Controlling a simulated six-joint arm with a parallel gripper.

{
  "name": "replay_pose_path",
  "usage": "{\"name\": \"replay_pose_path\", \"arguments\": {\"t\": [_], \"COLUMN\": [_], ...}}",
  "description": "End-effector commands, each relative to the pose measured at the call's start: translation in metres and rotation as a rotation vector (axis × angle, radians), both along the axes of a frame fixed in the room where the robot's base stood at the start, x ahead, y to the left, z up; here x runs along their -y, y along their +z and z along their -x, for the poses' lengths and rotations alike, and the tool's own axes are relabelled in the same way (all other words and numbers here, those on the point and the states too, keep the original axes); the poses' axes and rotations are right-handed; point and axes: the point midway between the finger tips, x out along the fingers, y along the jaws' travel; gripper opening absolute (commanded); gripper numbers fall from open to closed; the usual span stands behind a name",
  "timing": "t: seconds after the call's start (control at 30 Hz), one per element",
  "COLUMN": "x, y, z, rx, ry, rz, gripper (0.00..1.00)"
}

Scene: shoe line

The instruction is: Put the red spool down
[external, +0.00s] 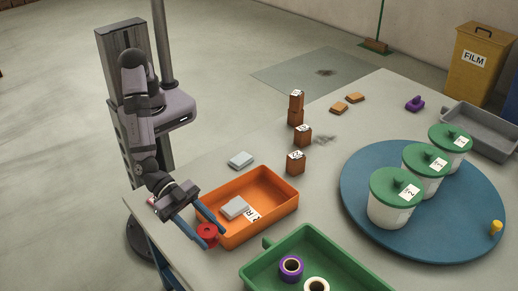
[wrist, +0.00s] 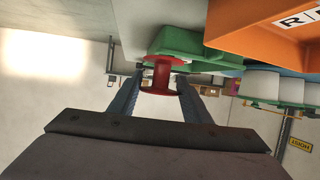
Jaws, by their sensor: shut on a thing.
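The red spool (external: 208,234) is between the two blue fingers of my gripper (external: 203,226), which is shut on it. It is at the front left of the table, beside the near left corner of the orange tray (external: 268,230). In the wrist view the red spool (wrist: 162,74) sits between the fingertips, flanges showing at both ends. I cannot tell whether it touches the table or hangs just above it.
A green tray (external: 262,243) at the front holds a purple spool (external: 291,268) and a white spool (external: 316,285). The orange tray holds a grey block (external: 234,208). Brown blocks (external: 296,162) stand behind it. A blue turntable (external: 440,245) carries lidded tubs (external: 397,200).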

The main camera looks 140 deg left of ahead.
Motion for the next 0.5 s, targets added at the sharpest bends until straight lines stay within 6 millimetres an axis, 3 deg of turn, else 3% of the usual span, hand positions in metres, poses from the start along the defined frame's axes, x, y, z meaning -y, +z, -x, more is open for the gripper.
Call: {"name": "replay_pose_path", "arguments": {"t": [0.3, 0.5], "x": [-0.004, -0.004], "y": [-0.001, -0.025], "z": [-0.015, -0.014], "rx": [0.001, -0.004], "ry": [0.016, 0.015], "rz": [0.004, 0.002], "gripper": [0.22, 0.22]}}
